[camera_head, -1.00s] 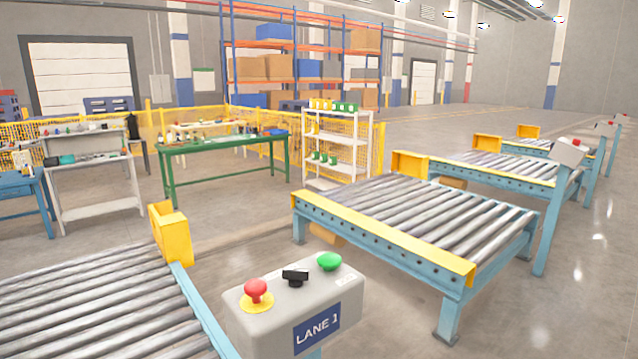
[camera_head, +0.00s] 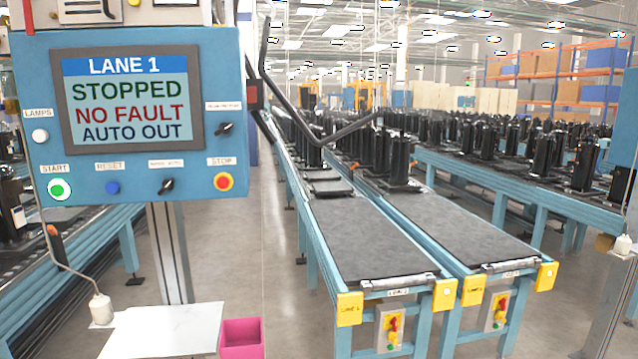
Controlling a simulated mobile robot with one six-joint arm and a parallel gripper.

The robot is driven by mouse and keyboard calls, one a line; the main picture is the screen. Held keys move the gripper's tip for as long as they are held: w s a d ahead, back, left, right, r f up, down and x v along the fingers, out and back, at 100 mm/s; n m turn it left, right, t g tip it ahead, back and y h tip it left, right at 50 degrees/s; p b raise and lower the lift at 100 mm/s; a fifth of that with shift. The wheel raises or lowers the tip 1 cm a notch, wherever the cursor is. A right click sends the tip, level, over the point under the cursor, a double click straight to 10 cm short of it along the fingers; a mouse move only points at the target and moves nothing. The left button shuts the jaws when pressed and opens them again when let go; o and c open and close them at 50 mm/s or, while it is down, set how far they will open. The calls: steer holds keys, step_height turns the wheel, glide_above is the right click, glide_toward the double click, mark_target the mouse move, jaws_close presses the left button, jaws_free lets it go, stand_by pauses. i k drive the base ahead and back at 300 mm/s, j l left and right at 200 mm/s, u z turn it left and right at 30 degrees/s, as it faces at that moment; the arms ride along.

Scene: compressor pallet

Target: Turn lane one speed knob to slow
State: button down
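A blue control panel (camera_head: 30,90) stands close at the left in the head view. Its screen (camera_head: 132,100) reads LANE 1, STOPPED, NO FAULT, AUTO OUT. A black rotary knob (camera_head: 224,129) sits at the panel's right side under a small white label that I cannot read surely. Its pointer appears to tilt up to the right. A second black selector knob (camera_head: 166,186) is in the bottom row, its pointer also tilted up to the right. I cannot tell for certain which one sets speed. My gripper is not in view.
The bottom row also holds a green start button (camera_head: 59,189), a blue reset button (camera_head: 113,188) and a red stop button (camera_head: 223,182). A white shelf (camera_head: 165,330) juts out below, beside a pink bin (camera_head: 240,337). Two conveyor lanes (camera_head: 365,240) carry black compressors behind.

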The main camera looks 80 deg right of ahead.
mark_target(225, 128)
steer(key=z, duration=7.6)
steer(key=u, duration=5.4)
steer(key=i+j+z, duration=0.1)
steer(key=i+j, duration=0.15)
steer(key=j, duration=0.2)
